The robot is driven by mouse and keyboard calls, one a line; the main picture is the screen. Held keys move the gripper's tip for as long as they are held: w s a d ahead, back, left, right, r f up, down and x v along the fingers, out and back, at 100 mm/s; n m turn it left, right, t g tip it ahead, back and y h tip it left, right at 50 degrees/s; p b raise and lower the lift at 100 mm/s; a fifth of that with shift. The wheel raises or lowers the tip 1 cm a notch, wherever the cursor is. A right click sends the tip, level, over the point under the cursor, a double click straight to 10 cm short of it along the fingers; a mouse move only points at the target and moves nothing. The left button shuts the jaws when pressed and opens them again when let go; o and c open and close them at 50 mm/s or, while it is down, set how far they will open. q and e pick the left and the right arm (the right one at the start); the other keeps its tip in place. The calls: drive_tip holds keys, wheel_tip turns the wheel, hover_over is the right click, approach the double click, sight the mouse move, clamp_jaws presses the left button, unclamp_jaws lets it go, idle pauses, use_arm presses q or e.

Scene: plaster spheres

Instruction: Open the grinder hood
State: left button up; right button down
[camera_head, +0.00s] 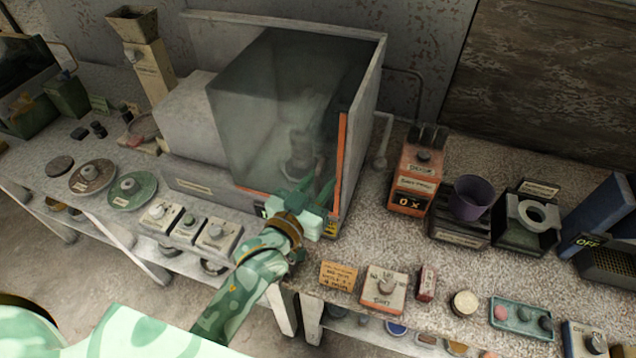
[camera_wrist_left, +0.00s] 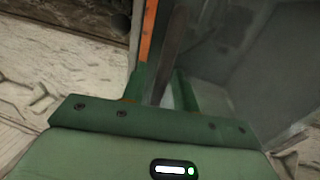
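The grinder hood (camera_head: 262,115) is a smoky see-through cover in a pale frame, with orange strips along its front edges. It is down over the grinder, whose shape shows dimly inside. My left gripper (camera_head: 316,188) is at the hood's lower front right corner, by the upright orange strip. In the left wrist view, my left gripper (camera_wrist_left: 162,84) has its two green fingers apart, with a dark narrow bar (camera_wrist_left: 174,45) between or just beyond them. I cannot tell whether they touch it. The orange strip (camera_wrist_left: 148,32) is beside the left finger. My right gripper is out of view.
Several dial boxes (camera_head: 188,227) stand along the bench front, left of my arm. A small orange card (camera_head: 338,275) lies near the front edge.

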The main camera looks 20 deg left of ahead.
sight(281, 160)
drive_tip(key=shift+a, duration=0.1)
use_arm(q)
drive_tip(key=shift+a, duration=0.1)
clamp_jaws()
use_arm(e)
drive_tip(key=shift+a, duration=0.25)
